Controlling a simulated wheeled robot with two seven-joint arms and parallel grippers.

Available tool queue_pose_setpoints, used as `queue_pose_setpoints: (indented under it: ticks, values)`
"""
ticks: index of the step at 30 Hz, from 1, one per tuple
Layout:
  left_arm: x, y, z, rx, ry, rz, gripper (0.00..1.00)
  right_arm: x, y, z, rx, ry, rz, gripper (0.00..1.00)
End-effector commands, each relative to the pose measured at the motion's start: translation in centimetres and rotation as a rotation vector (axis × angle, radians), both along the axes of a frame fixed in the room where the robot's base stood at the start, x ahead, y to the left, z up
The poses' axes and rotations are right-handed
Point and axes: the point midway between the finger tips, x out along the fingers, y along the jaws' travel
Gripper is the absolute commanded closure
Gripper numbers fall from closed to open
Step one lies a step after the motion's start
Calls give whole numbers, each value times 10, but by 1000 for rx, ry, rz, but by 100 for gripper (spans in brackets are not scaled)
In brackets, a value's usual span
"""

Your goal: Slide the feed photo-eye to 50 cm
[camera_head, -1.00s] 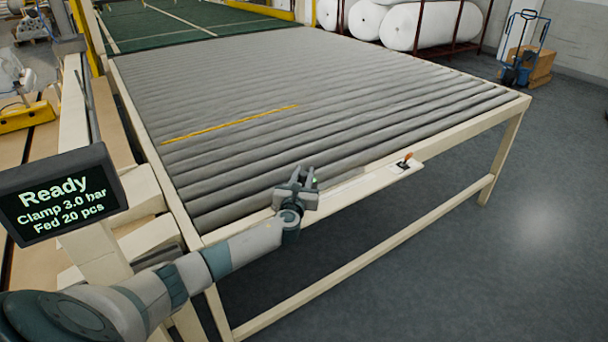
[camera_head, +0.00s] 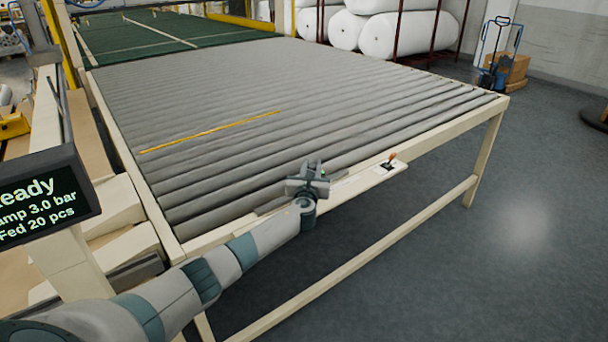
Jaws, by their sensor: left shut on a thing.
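My left gripper (camera_head: 308,180) is at the near edge of the roller table (camera_head: 225,232), above its cream side rail. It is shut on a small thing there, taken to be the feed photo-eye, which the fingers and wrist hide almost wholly. A thin dark strip (camera_head: 273,204) runs along the rail beside the gripper. No scale figures can be read, so the photo-eye's position in centimetres cannot be told. My right gripper is not in view.
A small plate with an orange-tipped lever (camera_head: 391,158) sits on the rail, right of the gripper. A display (camera_head: 40,198), partly cut off, reads Ready, clamp 3.0 bar, fed 20 pcs. A yellow line (camera_head: 210,132) crosses the rollers.

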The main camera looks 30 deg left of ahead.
Motion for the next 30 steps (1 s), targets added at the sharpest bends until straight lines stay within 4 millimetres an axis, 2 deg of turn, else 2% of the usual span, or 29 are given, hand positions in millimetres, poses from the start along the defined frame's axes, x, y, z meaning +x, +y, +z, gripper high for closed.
queue_pose_setpoints:
  ticks: [7,8,10,23,30]
  values:
    - [0,0,-1,1,3,0,100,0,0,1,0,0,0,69]
    - [0,0,-1,1,3,0,74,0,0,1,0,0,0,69]
    - [0,0,-1,1,3,0,57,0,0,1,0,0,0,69]
    - [-2,-1,-1,1,1,0,57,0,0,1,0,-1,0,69]
    - [-16,-6,-1,0,1,-1,57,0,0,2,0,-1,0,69]
